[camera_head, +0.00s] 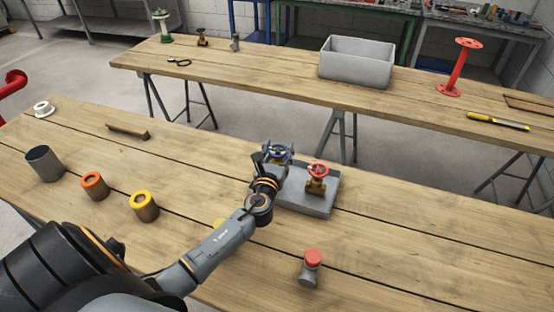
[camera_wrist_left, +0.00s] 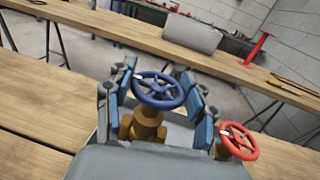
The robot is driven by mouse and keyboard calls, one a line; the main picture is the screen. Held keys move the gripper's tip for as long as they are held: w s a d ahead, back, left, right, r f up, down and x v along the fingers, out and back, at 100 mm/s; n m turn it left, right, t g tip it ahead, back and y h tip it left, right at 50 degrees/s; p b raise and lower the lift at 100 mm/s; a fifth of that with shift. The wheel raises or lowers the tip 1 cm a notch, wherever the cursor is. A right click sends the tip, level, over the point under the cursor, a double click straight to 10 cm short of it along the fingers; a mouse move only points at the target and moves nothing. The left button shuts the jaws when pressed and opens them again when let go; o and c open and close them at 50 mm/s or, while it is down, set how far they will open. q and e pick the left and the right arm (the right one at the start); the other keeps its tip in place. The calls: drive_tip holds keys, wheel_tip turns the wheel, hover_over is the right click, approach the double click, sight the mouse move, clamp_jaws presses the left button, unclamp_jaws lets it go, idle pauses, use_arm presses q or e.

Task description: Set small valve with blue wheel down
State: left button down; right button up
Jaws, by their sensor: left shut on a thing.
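The small valve with the blue wheel (camera_head: 278,152) is at the left part of a grey tray (camera_head: 310,207) on the near table. In the left wrist view its blue wheel (camera_wrist_left: 158,91) and brass body (camera_wrist_left: 143,127) stand roughly upright between the finger pads. My left gripper (camera_head: 272,160) is shut on this valve; the fingers (camera_wrist_left: 160,105) are on both sides of it. The valve's base is hidden, so I cannot tell whether it touches the tray. A brass valve with a red wheel (camera_head: 317,178) stands in the tray just right of it. My right gripper is not in view.
The far table holds a grey bin (camera_head: 356,63). The near table's right side is clear.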

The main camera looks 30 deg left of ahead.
sight(276, 161)
use_arm(q)
drive_tip(key=f, duration=0.2)
drive_tip(key=f+b, duration=0.1)
drive_tip(key=shift+w+a+f, duration=0.2)
drive_tip(key=shift+a+f, duration=0.05)
drive_tip(key=shift+a, duration=0.05)
drive_tip(key=shift+f, duration=0.2)
drive_tip(key=shift+c, duration=2.4)
unclamp_jaws()
drive_tip(key=shift+s, duration=0.1)
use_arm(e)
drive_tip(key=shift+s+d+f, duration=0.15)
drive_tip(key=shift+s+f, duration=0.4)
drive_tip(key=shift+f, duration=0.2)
